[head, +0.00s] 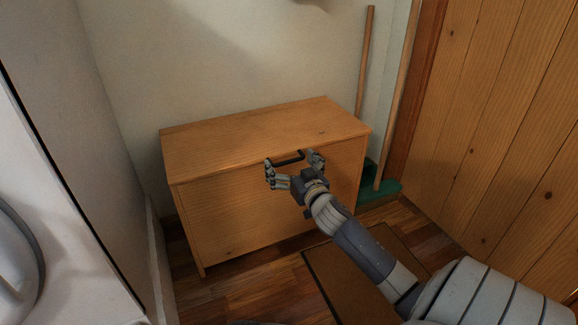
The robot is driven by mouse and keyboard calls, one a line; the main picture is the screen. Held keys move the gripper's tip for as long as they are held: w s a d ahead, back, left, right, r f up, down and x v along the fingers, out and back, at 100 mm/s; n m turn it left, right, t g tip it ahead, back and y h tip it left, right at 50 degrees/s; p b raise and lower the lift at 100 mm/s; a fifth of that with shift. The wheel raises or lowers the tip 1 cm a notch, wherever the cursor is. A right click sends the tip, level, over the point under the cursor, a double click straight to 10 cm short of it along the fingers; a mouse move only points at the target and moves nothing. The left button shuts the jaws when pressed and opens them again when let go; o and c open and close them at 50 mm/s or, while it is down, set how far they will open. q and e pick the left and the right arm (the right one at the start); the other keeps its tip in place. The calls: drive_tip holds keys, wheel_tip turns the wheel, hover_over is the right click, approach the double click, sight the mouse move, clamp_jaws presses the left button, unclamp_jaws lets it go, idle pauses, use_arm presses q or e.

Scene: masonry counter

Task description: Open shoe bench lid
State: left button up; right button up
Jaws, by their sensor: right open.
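The wooden shoe bench (240,222) stands against the back wall, and its flat lid (255,133) is down. A dark bar handle (289,158) shows at the lid's front edge. My right gripper (293,168) is open in front of the bench, with one finger near each end of the handle. I cannot tell whether the fingers touch it. The gripper and wrist hide part of the bench front. My left gripper is not in view.
Wooden poles (365,65) and a green object (385,187) stand right of the bench. A plank wall or door (490,130) is at the right. A white appliance (60,200) stands at the left. A brown mat (335,275) lies on the wooden floor.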

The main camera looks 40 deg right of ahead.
drive_tip(key=shift+w, duration=0.1)
drive_tip(key=c, duration=1.2)
drive_tip(key=shift+r, duration=0.1)
drive_tip(key=shift+c, duration=0.4)
drive_tip(key=shift+r, duration=0.1)
drive_tip(key=shift+r+p, duration=0.1)
drive_tip(key=shift+p, duration=0.35)
